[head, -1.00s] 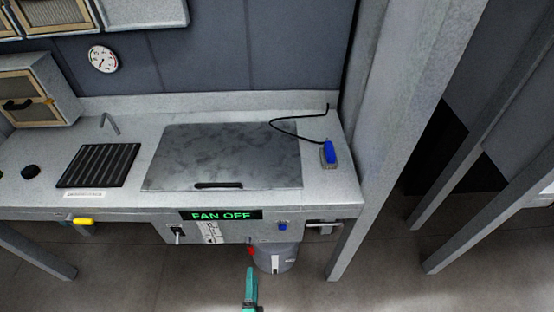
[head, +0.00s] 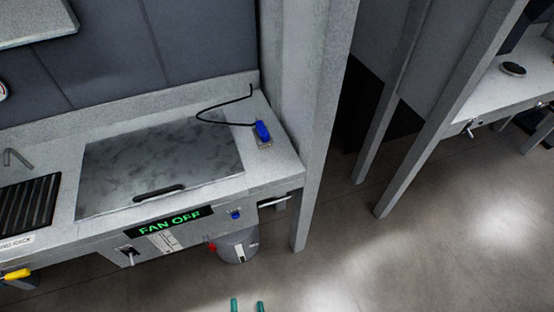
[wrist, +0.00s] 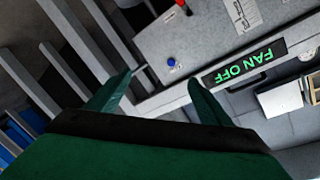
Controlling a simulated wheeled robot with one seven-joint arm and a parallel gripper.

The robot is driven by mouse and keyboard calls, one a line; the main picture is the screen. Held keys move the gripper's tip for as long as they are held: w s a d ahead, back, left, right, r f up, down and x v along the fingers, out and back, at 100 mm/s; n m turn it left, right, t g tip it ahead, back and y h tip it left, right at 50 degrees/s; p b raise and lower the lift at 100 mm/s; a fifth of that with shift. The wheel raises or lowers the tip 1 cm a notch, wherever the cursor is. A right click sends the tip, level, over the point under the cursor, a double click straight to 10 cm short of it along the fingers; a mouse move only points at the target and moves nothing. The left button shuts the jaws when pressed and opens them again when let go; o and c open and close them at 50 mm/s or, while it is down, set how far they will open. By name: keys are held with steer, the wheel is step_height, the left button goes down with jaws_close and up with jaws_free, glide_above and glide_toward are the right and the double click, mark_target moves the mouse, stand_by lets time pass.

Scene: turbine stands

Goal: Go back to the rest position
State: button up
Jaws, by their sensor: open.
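My gripper (head: 247,305) shows at the bottom edge of the head view as two teal fingertips with a gap between them. It is over the floor in front of the workbench (head: 262,183). In the wrist view my gripper (wrist: 160,90) is open, its two green fingers spread with nothing between them. Beyond the fingers the wrist view shows the bench front with the lit FAN OFF sign (wrist: 245,62) and a blue button (wrist: 171,61). The rest of my arm is out of the head view.
The bench carries a grey marbled lid (head: 160,165), a black rack (head: 27,205) and a blue-handled tool (head: 262,131) with a black cord. A grey bucket (head: 238,246) hangs under it. Upright posts (head: 318,140) stand right of it. The floor (head: 400,260) at right is clear.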

steer(key=s+d+r+n+h, duration=0.1)
steer(key=s+d+r+n, duration=0.2)
steer(key=r, duration=0.8)
steer(key=s+d+r+n+g+h, duration=0.1)
steer(key=s+d+r+n, duration=0.2)
steer(key=r, duration=0.9)
steer(key=s+d, duration=0.1)
steer(key=d, duration=0.2)
steer(key=shift+d+h, duration=0.15)
steer(key=shift+h, duration=0.25)
